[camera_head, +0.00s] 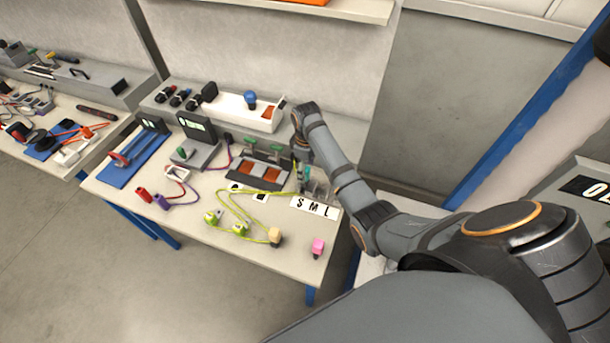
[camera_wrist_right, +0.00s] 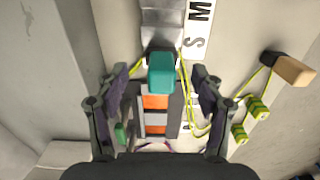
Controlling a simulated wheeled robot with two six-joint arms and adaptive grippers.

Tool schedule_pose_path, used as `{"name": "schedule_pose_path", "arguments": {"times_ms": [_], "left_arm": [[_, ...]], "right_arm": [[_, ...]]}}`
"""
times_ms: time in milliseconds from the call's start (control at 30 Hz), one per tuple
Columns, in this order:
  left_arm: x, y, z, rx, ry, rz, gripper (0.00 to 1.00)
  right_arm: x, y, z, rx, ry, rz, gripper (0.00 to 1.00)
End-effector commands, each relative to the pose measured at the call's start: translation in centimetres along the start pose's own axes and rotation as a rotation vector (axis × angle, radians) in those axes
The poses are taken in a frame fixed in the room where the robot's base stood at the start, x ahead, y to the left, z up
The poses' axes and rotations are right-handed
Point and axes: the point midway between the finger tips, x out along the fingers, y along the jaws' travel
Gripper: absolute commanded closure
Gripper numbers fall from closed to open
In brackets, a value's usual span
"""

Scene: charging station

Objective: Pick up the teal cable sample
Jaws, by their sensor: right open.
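The teal cable sample (camera_wrist_right: 162,73) shows in the right wrist view as a small teal block, with yellow-green cable close on both sides of it. In the head view it is mostly hidden near my right gripper. My right gripper (camera_wrist_right: 161,80) is open, with one finger on each side of the teal block and a gap to both. In the head view the right gripper (camera_head: 303,168) points down over the table's back right, beside the S M L card (camera_head: 316,207). I cannot tell the height of the fingertips over the block. My left gripper is not in view.
A dark fixture with orange panels (camera_head: 258,171) stands left of the right gripper. Green connectors (camera_head: 240,229), a tan block (camera_head: 275,237) and a pink block (camera_head: 318,247) lie at the front of the table (camera_head: 200,235). A white box (camera_head: 232,106) stands behind.

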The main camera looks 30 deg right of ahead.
Motion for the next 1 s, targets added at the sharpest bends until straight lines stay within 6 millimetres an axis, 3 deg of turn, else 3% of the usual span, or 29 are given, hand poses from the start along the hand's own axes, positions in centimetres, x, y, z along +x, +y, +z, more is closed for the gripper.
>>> {"name": "schedule_pose_path", "arguments": {"times_ms": [133, 333, 600, 1000], "left_arm": [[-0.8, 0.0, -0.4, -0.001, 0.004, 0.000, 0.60], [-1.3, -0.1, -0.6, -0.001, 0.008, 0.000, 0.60], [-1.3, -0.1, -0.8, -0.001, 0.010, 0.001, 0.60], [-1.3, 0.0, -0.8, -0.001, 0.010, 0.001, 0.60]], "right_arm": [[1.2, -0.2, -0.1, 0.000, -0.003, -0.005, 0.32], [4.6, -0.2, -0.3, 0.000, -0.002, -0.002, 0.32], [5.2, -0.1, -0.3, 0.000, 0.000, 0.000, 0.32], [5.2, -0.1, -0.3, 0.000, 0.000, 0.000, 0.85]]}}
